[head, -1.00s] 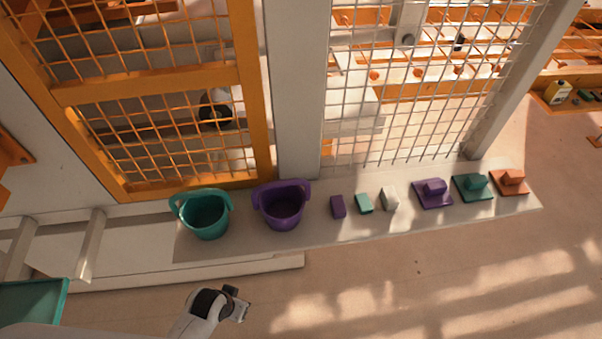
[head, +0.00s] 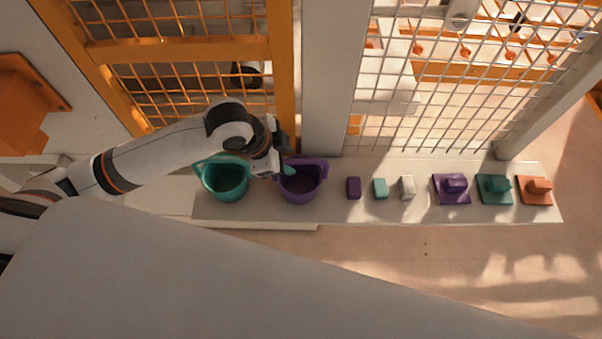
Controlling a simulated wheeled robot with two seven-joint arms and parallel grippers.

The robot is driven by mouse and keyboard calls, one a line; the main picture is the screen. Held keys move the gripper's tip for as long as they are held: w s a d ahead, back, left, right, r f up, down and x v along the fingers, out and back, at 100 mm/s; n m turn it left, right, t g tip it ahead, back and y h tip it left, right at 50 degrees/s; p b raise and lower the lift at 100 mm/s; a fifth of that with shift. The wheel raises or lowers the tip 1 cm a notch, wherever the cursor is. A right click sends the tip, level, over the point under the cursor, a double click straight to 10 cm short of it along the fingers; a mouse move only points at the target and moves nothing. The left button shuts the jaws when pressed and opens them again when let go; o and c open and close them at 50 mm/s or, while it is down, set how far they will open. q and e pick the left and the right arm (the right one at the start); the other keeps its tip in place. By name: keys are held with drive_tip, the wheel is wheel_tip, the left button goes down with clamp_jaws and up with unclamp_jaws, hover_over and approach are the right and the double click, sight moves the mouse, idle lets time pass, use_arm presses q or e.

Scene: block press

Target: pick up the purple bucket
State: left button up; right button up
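The purple bucket (head: 300,187) stands upright on the pale ledge (head: 335,214), with its handle up around its rear rim. The teal bucket (head: 226,181) stands just left of it. My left gripper (head: 281,168) is at the purple bucket's upper left rim, between the two buckets. It hides part of that rim and of the handle. A small teal bit shows at its fingers; I cannot tell what it belongs to. I cannot see whether the fingers are apart or closed on anything. My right gripper is out of view.
Right of the buckets are a purple block (head: 354,187), a teal block (head: 380,188), a white block (head: 407,187), and purple (head: 452,189), teal (head: 495,189) and orange (head: 535,190) plates with raised tops. A grey post (head: 331,80) and mesh fences stand behind.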

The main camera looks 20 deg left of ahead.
sight(295, 160)
use_arm(q)
drive_tip(key=shift+m, duration=0.4)
drive_tip(key=w+f, duration=0.2)
drive_tip(key=f, duration=0.1)
drive_tip(key=w+f+p, duration=0.1)
drive_tip(key=shift+f, duration=0.4)
drive_tip(key=shift+w+d+f+g+p, duration=0.2)
drive_tip(key=shift+d+f+g+p, duration=0.15)
drive_tip(key=shift+f, duration=0.2)
drive_tip(key=p+x, duration=0.1)
drive_tip(key=x, duration=0.3)
drive_tip(key=shift+w+a, duration=0.1)
drive_tip(key=shift+w, duration=0.1)
clamp_jaws()
